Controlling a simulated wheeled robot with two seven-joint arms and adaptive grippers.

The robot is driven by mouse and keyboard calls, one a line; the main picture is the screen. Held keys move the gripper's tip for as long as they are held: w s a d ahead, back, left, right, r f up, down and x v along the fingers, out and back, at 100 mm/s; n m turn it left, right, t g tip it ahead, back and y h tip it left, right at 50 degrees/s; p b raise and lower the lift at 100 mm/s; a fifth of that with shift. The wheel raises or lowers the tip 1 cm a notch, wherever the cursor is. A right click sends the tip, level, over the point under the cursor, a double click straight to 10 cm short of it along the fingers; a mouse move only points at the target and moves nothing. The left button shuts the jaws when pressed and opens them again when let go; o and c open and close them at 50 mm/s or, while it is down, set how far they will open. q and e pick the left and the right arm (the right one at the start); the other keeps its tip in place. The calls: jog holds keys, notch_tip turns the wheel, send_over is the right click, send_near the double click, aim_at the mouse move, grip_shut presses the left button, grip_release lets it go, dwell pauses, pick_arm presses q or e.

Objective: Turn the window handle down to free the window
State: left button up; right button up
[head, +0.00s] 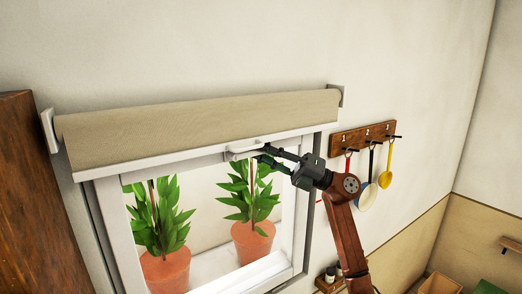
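The window handle (240,154) is a pale bar on the top part of the white window frame (185,163), just under the rolled blind. It lies roughly level, along the frame. My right gripper (259,153) comes in from the right, with its dark fingertips at the right end of the handle, one above and one below. The fingers stand a little apart, but I cannot tell whether they press on the handle. The window looks shut. My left gripper is not in view.
A beige roller blind (200,125) hangs above the window. Two potted plants (165,268) show behind the glass. Right of my arm, a wooden hook rack (363,138) holds several utensils, including a yellow ladle (386,178). A brown wooden cabinet (35,200) stands at the left.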

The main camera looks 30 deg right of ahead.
jog(key=shift+c, duration=0.4)
grip_shut()
jog(key=shift+f, duration=0.15)
